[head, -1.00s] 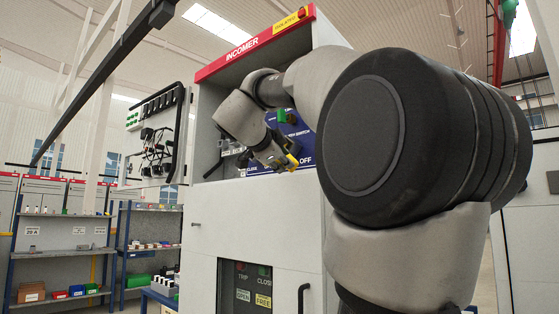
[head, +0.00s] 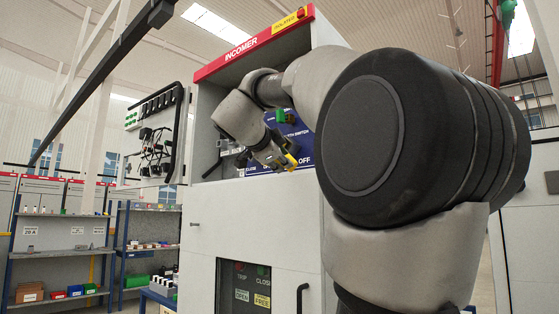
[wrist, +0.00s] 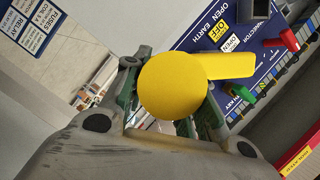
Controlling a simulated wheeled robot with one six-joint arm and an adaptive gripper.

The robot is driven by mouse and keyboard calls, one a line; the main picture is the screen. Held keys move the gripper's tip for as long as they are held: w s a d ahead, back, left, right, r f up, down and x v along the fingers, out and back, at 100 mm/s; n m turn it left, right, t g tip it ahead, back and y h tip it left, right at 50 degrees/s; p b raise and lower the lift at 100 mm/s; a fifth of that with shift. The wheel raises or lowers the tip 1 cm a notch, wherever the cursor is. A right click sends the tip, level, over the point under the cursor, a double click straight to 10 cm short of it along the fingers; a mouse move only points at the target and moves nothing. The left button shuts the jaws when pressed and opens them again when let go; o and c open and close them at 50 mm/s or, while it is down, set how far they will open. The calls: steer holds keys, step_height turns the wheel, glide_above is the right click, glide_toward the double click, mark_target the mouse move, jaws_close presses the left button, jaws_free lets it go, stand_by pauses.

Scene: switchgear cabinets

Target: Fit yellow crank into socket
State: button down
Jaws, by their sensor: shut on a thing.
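The yellow crank shows in the wrist view as a round yellow disc (wrist: 172,86) with a flat arm reaching right. My gripper (wrist: 170,104) is shut on the crank, its fingers on both sides and partly hidden behind the disc. In the head view my gripper (head: 273,153) is at the cabinet's open upper bay, with a small yellow part of the crank (head: 292,159) at its tip. The blue switch panel (wrist: 225,45) lies behind the crank. I cannot make out the socket for certain, nor whether the crank touches the panel.
A red knob (wrist: 289,40) and a green knob (wrist: 242,92) stick out from the panel right of the crank. The INCOMER cabinet (head: 255,222) has side walls around the bay. An open door with cables (head: 160,140) stands left. Shelves (head: 62,250) are farther left.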

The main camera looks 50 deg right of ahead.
mark_target(292, 171)
steer(key=shift+w+d+r, duration=0.1)
steer(key=shift+d, duration=1.35)
steer(key=shift+w+d, duration=0.1)
steer(key=shift+d, duration=1.35)
